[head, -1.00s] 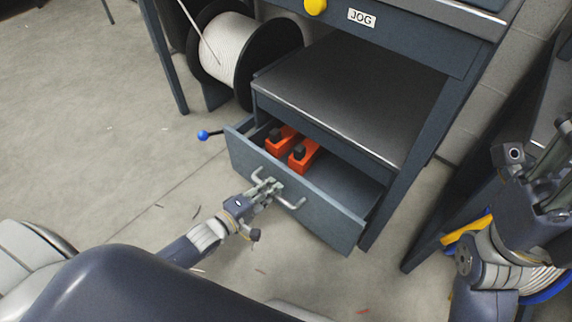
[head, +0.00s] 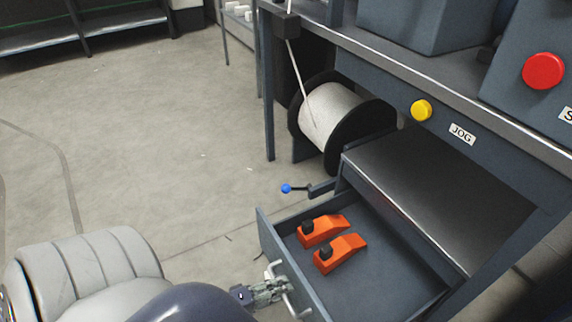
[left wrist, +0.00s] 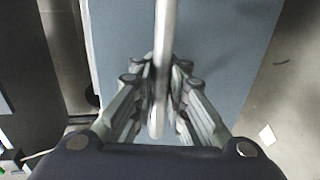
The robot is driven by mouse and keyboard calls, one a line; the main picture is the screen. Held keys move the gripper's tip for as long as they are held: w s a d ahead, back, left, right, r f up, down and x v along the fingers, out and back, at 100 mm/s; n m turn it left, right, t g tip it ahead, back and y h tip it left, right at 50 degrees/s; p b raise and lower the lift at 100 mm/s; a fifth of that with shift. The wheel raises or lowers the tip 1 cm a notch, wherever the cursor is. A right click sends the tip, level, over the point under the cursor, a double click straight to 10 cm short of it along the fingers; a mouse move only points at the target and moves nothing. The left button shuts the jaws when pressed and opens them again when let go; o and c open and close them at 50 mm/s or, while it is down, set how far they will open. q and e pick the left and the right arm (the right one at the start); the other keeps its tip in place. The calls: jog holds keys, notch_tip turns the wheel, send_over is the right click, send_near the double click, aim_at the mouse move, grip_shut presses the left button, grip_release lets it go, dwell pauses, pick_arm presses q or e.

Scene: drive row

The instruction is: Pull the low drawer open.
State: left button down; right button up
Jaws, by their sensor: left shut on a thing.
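The low drawer (head: 272,242) is pulled well out from under the grey shelf of the blue-grey bench. Two orange blocks with black knobs (head: 340,252) lie inside it. My left gripper (head: 272,288) is at the drawer's front and shut on its pale metal handle (head: 291,304). In the left wrist view the handle (left wrist: 165,50) runs as a bar between the fingers (left wrist: 160,92), with the drawer front (left wrist: 222,60) behind it. The lower right of the drawer is cut off by the head picture's edge. My right gripper is not in view.
A blue-knobbed lever (head: 286,188) sticks out left of the drawer. A cable spool (head: 335,115) stands behind it. A yellow button (head: 421,110) and a red button (head: 543,71) are above. The floor to the left (head: 150,150) is clear.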

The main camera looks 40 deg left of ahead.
pick_arm(q)
jog(key=shift+r, duration=0.1)
jog(key=c, duration=1.6)
grip_release()
jog(key=v, duration=1.2)
jog(key=shift+s, duration=0.15)
